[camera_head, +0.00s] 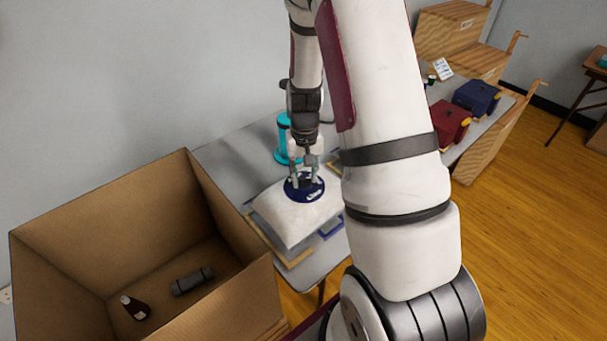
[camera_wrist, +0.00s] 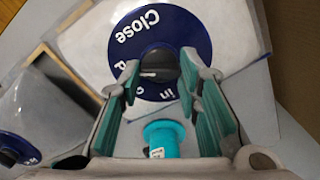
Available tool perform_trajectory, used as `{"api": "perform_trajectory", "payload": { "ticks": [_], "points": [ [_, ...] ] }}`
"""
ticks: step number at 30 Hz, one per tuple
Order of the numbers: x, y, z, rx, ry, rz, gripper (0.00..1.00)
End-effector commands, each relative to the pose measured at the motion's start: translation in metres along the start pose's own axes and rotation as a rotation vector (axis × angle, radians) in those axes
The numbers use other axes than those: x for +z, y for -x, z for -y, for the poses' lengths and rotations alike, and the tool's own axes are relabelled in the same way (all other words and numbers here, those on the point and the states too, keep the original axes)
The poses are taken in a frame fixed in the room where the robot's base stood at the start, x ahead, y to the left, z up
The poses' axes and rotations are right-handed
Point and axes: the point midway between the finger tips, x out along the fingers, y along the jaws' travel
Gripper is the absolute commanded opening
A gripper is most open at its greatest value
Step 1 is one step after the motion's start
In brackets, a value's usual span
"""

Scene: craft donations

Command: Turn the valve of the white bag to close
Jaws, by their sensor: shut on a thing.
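The white bag (camera_head: 280,217) lies on the grey table, plump, with a round dark blue valve disc on top. In the wrist view the disc (camera_wrist: 200,38) carries the white word "Close" and other partly covered lettering. A dark valve knob (camera_wrist: 158,64) stands at its middle. My gripper (camera_head: 305,168) points down onto the disc. In the wrist view its teal-padded fingers (camera_wrist: 158,72) are on either side of the knob, shut on it. The white bag's right side is hidden behind my arm in the head view.
An open cardboard box (camera_head: 100,215) stands at left, holding a dark bottle and a grey cylinder. A turquoise spool-like object (camera_head: 283,150) stands behind the bag. A second blue disc (camera_wrist: 14,150) shows at left in the wrist view. Red (camera_head: 449,124) and blue (camera_head: 476,97) boxes sit farther right.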

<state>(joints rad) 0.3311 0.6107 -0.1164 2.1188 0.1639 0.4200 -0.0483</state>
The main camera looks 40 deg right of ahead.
Motion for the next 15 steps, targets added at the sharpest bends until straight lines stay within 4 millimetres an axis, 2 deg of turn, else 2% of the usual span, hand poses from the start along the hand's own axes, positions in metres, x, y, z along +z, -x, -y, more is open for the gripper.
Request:
{"api": "perform_trajectory", "payload": {
  "ticks": [15],
  "points": [
    [-0.0001, -0.0006, 0.0006, 0.001, -0.488, 0.0, 0.03]
  ]
}}
